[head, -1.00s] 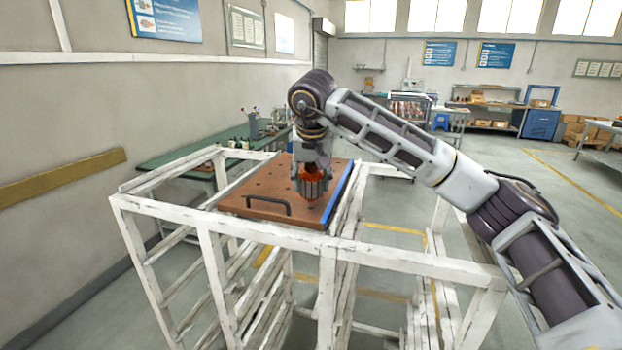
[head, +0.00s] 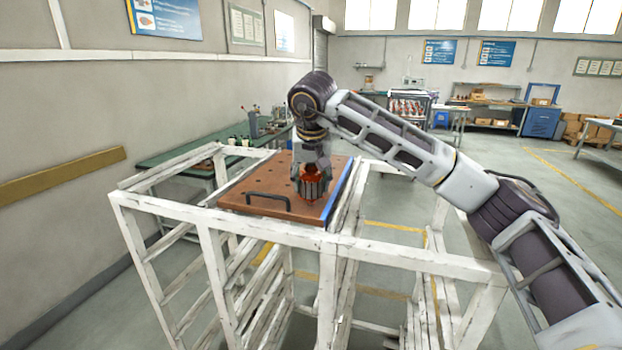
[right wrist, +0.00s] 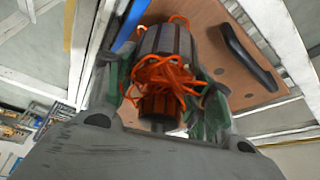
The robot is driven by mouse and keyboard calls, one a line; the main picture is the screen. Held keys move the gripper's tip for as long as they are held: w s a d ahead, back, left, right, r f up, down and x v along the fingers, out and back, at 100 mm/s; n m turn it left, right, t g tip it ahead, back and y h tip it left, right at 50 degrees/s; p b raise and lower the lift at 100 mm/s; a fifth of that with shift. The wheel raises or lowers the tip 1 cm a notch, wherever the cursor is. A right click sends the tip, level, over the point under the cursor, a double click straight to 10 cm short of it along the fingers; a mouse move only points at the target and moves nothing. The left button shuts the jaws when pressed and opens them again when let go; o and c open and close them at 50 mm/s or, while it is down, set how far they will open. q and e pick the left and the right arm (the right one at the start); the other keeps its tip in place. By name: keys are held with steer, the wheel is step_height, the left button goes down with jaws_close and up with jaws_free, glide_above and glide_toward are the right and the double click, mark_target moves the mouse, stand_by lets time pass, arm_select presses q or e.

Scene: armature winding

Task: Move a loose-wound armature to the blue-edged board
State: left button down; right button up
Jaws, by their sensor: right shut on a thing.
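The blue-edged board (head: 255,202) is a brown board with holes, a black handle and a blue strip along its right edge. It lies on top of a white frame rack. My right gripper (head: 313,172) is over the board's right part, pointing down. It is shut on an armature (head: 313,188) with a grey slotted core and loose orange wire. In the right wrist view the armature (right wrist: 168,45) sits between the green-lined fingers, with tangled orange wire around its near end. I cannot tell whether its lower end touches the board. My left gripper is not in view.
The white rack (head: 270,235) stands open-sided below the board. The board's black handle (head: 268,201) rises at its near edge. A green workbench (head: 190,157) with small items stands behind at the left. The left half of the board is bare.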

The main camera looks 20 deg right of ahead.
steer(key=shift+f, duration=0.55)
stand_by(1.2)
steer(key=o, duration=1.5)
steer(key=shift+f, duration=0.1)
steer(key=shift+v, duration=6.05)
steer(key=shift+s, duration=0.15)
steer(key=shift+v, duration=5.95)
steer(key=shift+d, duration=0.1)
